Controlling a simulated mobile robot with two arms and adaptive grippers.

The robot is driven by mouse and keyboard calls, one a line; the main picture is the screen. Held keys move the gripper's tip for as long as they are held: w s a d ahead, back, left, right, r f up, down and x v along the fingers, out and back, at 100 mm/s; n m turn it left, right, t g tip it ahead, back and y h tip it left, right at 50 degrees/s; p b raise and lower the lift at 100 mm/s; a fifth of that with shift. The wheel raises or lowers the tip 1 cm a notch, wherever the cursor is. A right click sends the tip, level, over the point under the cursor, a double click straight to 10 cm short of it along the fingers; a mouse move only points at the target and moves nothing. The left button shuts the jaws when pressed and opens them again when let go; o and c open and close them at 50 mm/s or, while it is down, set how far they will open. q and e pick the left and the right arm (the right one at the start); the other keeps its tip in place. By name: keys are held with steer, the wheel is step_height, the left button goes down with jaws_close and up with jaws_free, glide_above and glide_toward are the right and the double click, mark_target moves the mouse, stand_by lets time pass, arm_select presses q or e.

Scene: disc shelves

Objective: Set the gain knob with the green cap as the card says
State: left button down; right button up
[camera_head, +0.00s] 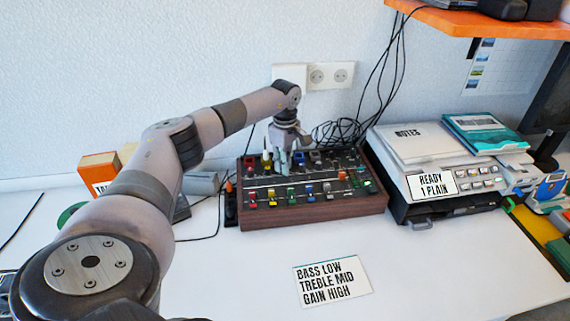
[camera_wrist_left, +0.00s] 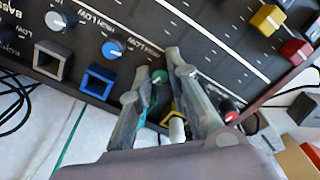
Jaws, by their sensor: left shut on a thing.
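The dark mixer (camera_head: 312,210) with wooden sides carries rows of coloured controls. The card (camera_head: 332,281) lies flat on the table in front of it and reads "BASS LOW, TREBLE MID, GAIN HIGH". My left gripper (camera_head: 284,164) reaches down onto the back row, between a yellow and a blue control. In the left wrist view my gripper (camera_wrist_left: 156,78) is shut on a green-capped knob (camera_wrist_left: 160,77), with one finger on each side. The fingers partly hide this knob and its setting is unclear. In the head view the gripper hides it. My right gripper does not show.
Neighbouring blue (camera_wrist_left: 112,49) and red (camera_wrist_left: 229,112) knobs stand close to my fingers. A device with a "READY 1 PLAIN" label (camera_head: 431,184) stands right of the mixer. Black cables (camera_head: 345,130) lie behind it. The table around the card is clear.

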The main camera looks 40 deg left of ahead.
arm_select(q)
steer(key=m, duration=0.5)
steer(key=m+b, duration=0.1)
steer(key=m, duration=0.5)
stand_by(0.5)
steer(key=c, duration=1.5)
jaws_free()
step_height(320, 180, up, 12)
steer(key=shift+r, duration=0.1)
